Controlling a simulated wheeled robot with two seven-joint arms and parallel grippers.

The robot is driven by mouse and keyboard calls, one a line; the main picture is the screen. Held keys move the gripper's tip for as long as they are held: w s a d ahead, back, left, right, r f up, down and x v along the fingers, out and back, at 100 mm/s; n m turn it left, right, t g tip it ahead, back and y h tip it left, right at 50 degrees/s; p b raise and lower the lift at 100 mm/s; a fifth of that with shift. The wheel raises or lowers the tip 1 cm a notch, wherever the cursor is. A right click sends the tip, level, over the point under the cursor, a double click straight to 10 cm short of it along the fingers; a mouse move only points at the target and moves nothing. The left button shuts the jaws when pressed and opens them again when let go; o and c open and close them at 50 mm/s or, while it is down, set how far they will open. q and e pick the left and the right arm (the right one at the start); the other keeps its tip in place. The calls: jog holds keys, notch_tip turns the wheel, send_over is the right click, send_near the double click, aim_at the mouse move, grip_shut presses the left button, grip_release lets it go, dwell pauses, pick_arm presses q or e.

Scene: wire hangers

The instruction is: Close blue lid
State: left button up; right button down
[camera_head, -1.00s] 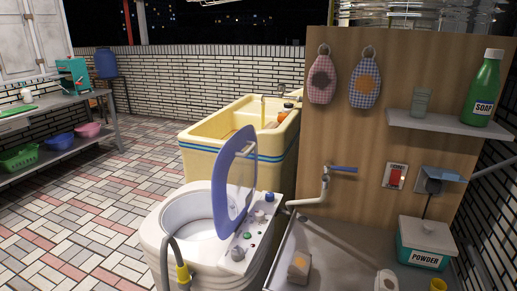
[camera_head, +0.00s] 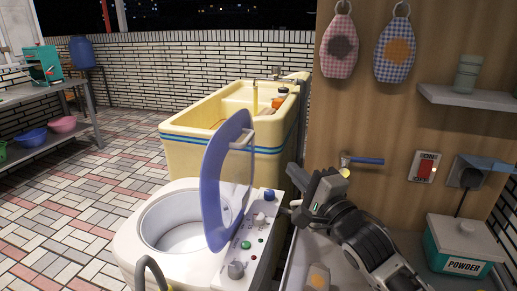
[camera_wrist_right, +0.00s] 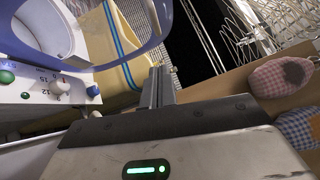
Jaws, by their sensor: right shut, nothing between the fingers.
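The blue lid (camera_head: 222,180) has a blue rim and a clear middle. It stands raised, close to upright, on the white washing machine (camera_head: 130,240), whose round tub is open and empty. In the right wrist view the lid (camera_wrist_right: 128,50) crosses the top, with the washer's knobs (camera_wrist_right: 60,86) at the left. My right gripper (camera_head: 297,178) is to the right of the lid and apart from it, near the control panel's far end. Its fingers (camera_wrist_right: 157,88) are together with nothing between them. My left gripper is not in view.
A yellow tub (camera_head: 185,140) stands behind the washer. A wooden panel (camera_head: 350,120) with a shelf (camera_head: 465,97), tap (camera_head: 362,160) and red switch (camera_head: 425,167) is at the right. A powder box (camera_head: 463,245) sits near my right arm. Tiled floor at left is clear.

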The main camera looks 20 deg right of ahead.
jog(key=w+a+r, duration=0.1)
jog(key=w+a, duration=0.4)
jog(key=w, duration=0.4)
jog(key=shift+w+r, duration=0.4)
